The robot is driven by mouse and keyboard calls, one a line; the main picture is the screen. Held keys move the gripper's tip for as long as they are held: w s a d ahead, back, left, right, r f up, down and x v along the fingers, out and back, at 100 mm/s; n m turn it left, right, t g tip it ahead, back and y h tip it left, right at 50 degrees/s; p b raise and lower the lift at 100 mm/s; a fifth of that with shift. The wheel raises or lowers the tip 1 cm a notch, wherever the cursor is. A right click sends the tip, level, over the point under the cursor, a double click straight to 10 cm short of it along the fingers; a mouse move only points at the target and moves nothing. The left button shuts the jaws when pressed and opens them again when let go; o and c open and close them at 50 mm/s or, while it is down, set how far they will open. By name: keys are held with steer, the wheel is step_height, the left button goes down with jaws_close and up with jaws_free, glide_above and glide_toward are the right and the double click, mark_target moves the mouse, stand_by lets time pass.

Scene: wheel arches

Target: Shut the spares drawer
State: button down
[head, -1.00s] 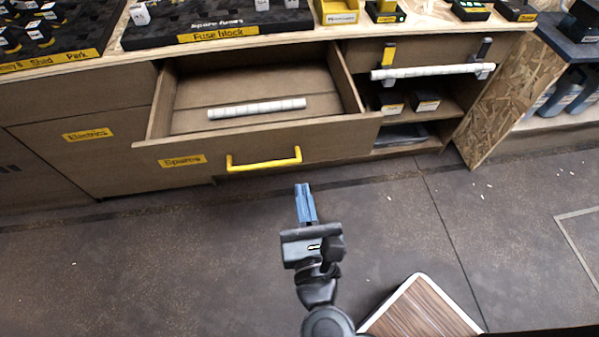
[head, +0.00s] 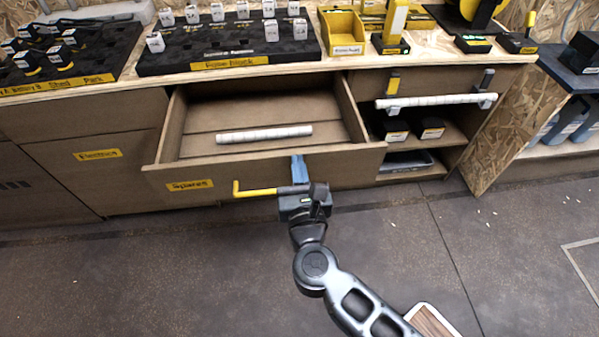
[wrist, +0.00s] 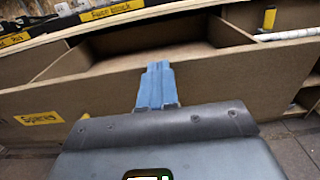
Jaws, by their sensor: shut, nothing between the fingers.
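The spares drawer (head: 228,176) stands pulled out, its front marked with a yellow "Spares" label (head: 190,185) and fitted with a yellow bar handle (head: 255,192). A white segmented roll (head: 264,134) lies inside on the drawer floor. My gripper (head: 299,168) is shut and empty, its blue fingers in front of the drawer face, over the right part of the handle, which it hides. In the wrist view the shut fingers (wrist: 157,85) point at the drawer front (wrist: 95,90) near its top edge. I cannot tell whether they touch it.
The worktop above holds a fuse block (head: 230,45) and yellow bins (head: 342,32). To the right are open shelves with small boxes (head: 432,128) and a white roll on a rail (head: 437,101). Below left is a shut drawer with a yellow label (head: 97,154). The floor in front is clear.

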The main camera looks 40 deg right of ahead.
steer(key=shift+w+d, duration=0.1)
steer(key=b+x, duration=0.2)
steer(key=x, duration=2.2)
steer(key=shift+b, duration=0.3)
steer(key=s+a+p, duration=0.3)
steer(key=s+p, duration=0.5)
steer(key=s, duration=0.6)
steer(key=b+x, duration=0.2)
steer(key=x, duration=1.1)
steer(key=shift+w+b, duration=0.35)
steer(key=shift+b, duration=0.05)
steer(key=shift+d, duration=0.1)
